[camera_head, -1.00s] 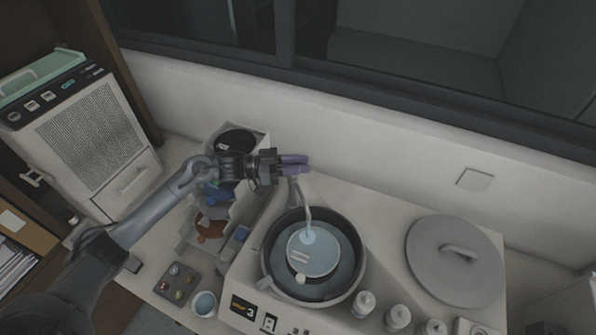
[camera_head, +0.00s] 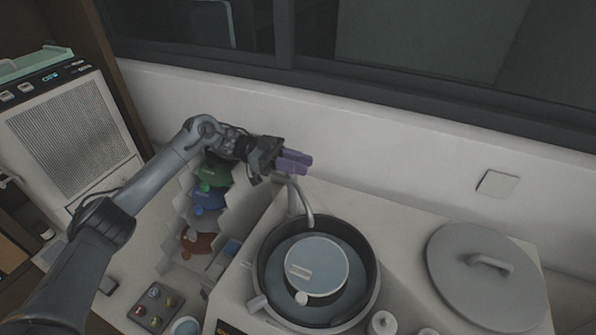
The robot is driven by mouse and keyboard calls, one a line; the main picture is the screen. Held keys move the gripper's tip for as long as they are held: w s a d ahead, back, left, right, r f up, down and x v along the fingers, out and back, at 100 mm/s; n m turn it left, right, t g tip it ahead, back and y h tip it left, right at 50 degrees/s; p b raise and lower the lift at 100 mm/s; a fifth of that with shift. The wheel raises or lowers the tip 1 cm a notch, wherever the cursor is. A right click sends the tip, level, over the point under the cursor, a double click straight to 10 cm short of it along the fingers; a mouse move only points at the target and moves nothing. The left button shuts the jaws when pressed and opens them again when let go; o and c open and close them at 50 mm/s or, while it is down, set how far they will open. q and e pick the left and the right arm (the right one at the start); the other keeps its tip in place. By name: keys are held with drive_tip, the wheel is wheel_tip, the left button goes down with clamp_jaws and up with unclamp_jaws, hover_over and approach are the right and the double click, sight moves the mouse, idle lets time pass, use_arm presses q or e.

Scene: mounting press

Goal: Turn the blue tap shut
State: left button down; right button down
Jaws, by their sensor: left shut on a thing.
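My left gripper (camera_head: 295,162), with purple fingers, is at the top of a thin grey spout (camera_head: 304,204) behind the round basin. It is shut on the blue tap, which its fingers hide. The spout bends down over the rim of the dark basin (camera_head: 371,278). No light-blue stream shows below its tip. A pale blue disc (camera_head: 325,262) with a small label lies in the basin. My right gripper is not in view.
A round grey lid (camera_head: 455,270) with a handle lies right of the basin. Bins of coloured material (camera_head: 208,198) stand left of it, under my left arm. A small tray (camera_head: 156,306) is at front left. The wall is close behind the gripper.

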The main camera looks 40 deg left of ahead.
use_arm(q)
drive_tip(key=shift+f, duration=0.4)
drive_tip(key=c, duration=1.3)
unclamp_jaws()
drive_tip(key=shift+c, duration=0.2)
drive_tip(key=shift+o, duration=0.8)
drive_tip(key=shift+w+r, duration=0.1)
drive_tip(key=shift+w, duration=0.05)
drive_tip(key=shift+d, duration=0.1)
drive_tip(key=shift+s, duration=0.25)
drive_tip(key=shift+w+r, duration=0.1)
drive_tip(key=shift+r, duration=0.05)
